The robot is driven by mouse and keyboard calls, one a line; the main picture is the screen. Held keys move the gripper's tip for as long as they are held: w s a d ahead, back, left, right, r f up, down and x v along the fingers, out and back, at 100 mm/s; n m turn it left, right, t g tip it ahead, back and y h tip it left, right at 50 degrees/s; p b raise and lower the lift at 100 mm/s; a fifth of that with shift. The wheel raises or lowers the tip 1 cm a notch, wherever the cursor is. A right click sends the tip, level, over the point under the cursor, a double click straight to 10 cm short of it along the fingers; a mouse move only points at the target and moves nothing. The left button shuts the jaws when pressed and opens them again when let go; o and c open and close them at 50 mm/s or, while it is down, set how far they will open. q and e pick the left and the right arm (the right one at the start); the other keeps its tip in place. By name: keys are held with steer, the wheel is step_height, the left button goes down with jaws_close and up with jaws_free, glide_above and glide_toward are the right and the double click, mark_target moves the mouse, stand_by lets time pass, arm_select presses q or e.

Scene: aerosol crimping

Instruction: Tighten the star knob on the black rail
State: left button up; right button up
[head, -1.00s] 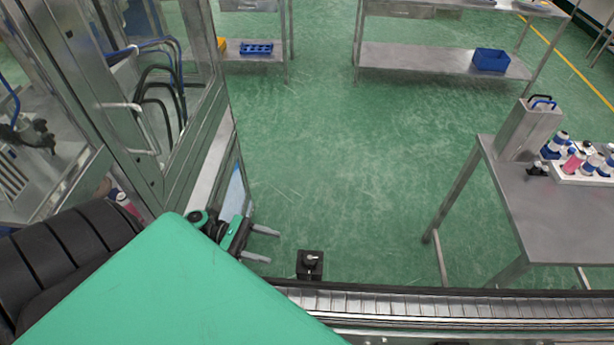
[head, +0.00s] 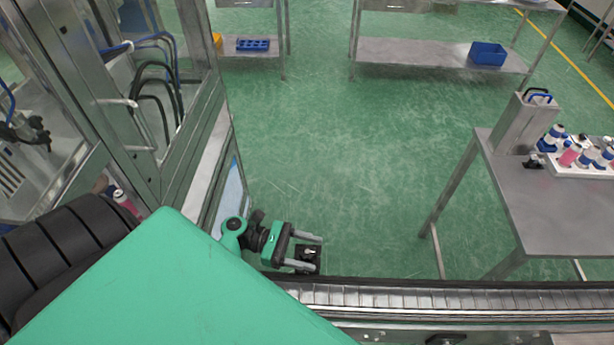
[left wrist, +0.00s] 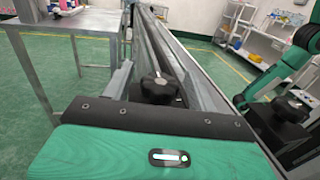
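A black star knob (left wrist: 158,85) on a black block stands at the conveyor's far-side rail, straight ahead of my gripper body in the left wrist view. In the head view the block with its knob (head: 309,254) is partly covered by my left gripper (head: 316,252). The left gripper is open, its two grey fingers reaching right, one on the far side of the knob and one on the near side. I cannot tell whether they touch it. My right gripper does not show.
The conveyor (head: 420,299) runs rightward from the block. A second black knob (left wrist: 291,105) stands on the conveyor's other side, near a green arm (left wrist: 283,72). A steel table (head: 565,215) with bottles stands at right. Glass-panelled machine framing (head: 165,150) is close at left.

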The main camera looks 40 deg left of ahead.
arm_select(q)
steer(key=c, duration=0.9)
steer(key=shift+c, duration=0.2)
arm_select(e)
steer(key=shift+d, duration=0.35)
